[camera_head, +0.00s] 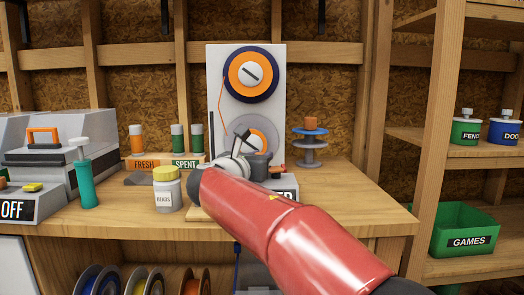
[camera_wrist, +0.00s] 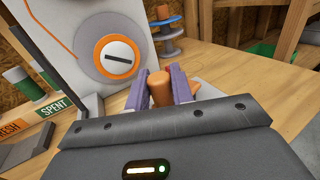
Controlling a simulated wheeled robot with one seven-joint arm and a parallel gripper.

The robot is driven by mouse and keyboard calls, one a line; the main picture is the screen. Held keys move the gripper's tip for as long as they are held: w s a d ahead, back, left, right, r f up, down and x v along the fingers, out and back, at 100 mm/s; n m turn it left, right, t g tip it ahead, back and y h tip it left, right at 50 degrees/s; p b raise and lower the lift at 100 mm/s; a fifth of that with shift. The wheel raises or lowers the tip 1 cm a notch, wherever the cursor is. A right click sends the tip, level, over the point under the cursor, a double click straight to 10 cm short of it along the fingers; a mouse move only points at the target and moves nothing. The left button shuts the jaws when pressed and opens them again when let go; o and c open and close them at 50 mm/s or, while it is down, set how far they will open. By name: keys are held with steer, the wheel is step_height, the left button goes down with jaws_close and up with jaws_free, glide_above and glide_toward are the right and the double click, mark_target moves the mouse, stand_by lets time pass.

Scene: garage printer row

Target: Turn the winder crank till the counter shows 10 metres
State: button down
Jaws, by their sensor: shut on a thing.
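The winder is a tall white panel (camera_head: 216,75) on the bench with an upper orange and dark reel (camera_head: 250,74) and a lower grey and orange reel (camera_head: 262,126). An orange strand runs between the reels. In the wrist view my gripper (camera_wrist: 163,88) is shut on an upright orange knob (camera_wrist: 161,88), which looks like the crank handle. The lower reel (camera_wrist: 119,58) shows just behind it. In the head view my gripper (camera_head: 257,165) is in front of the panel's foot and my red arm hides much of the area. I cannot see a counter reading.
A blue and grey spool stand (camera_head: 310,146) is right of the winder. A yellow-lidded jar (camera_head: 167,190), a teal bottle (camera_head: 86,184) and the FRESH and SPENT tube rack (camera_head: 151,162) are to the left. The right bench top (camera_head: 352,192) is clear.

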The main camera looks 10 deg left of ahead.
steer(key=shift+w+a+m+g+h, duration=0.1)
steer(key=shift+w+m+g+h, duration=0.2)
steer(key=shift+m+h, duration=0.4)
steer(key=shift+w+a+m+g+h, duration=0.1)
steer(key=shift+m+g+h, duration=0.3)
steer(key=shift+h, duration=0.55)
steer(key=shift+w+a+m+g+h, duration=0.1)
steer(key=shift+w+m+g+h, duration=0.15)
steer(key=shift+m+h, duration=0.5)
steer(key=c, duration=1.3)
jaws_free()
steer(key=shift+o, duration=0.2)
steer(key=v, duration=0.7)
steer(key=shift+s+a, duration=0.3)
steer(key=shift+a, duration=0.05)
